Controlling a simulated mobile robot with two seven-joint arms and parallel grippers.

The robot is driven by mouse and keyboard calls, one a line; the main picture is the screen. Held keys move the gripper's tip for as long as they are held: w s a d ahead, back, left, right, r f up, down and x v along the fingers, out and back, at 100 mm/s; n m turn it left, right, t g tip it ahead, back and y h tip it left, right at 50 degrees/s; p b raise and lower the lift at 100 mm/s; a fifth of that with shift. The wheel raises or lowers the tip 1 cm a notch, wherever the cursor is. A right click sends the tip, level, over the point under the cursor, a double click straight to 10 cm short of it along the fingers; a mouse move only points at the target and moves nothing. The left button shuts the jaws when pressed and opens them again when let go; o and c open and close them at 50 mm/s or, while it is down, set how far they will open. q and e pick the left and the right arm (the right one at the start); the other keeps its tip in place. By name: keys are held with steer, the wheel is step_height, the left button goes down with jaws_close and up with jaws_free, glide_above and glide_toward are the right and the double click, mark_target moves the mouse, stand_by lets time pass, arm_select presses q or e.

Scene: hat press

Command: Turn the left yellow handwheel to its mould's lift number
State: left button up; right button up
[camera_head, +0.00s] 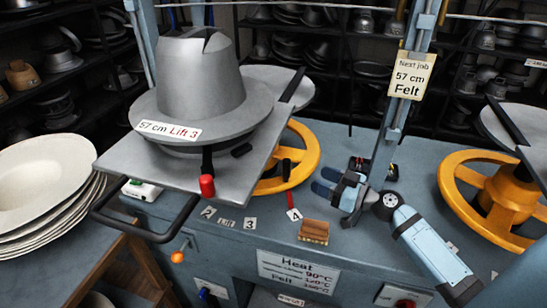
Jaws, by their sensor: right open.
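The left yellow handwheel (308,150) is partly hidden behind the grey plate of the mould. The grey hat-shaped mould (200,85) carries a tag (168,131) reading "57 cm Lift 3". Number plates 2 (208,211), 3 (249,224) and one that looks like a 4 (294,214) lie on the blue bench in front of the wheel. A red pointer (289,199) hangs just above the last plate. My right gripper (326,181) is open and empty, its blue fingertips just right of the wheel's rim. I cannot tell whether they touch it. My left gripper is not in view.
A red-knobbed lever (207,186) and dark handle (150,236) stick out in front of the mould. A brush (314,232) lies near the bench's front. A right yellow handwheel (463,172) stands at right. White felt hats (45,170) are stacked at left. A "57 cm Felt" sign (411,78) hangs behind.

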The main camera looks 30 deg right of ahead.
mark_target(285, 164)
steer(key=p+x, duration=0.4)
steer(key=x, duration=0.7)
steer(key=shift+w+a+r, duration=0.1)
steer(key=shift+w+a, duration=0.1)
steer(key=shift+a, duration=0.1)
steer(key=shift+w+a, duration=0.25)
steer(key=shift+w, duration=0.3)
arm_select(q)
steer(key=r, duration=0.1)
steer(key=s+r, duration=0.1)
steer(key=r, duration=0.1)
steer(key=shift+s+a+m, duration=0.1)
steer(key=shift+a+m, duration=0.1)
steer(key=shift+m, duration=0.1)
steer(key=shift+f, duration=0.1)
arm_select(e)
jaws_close()
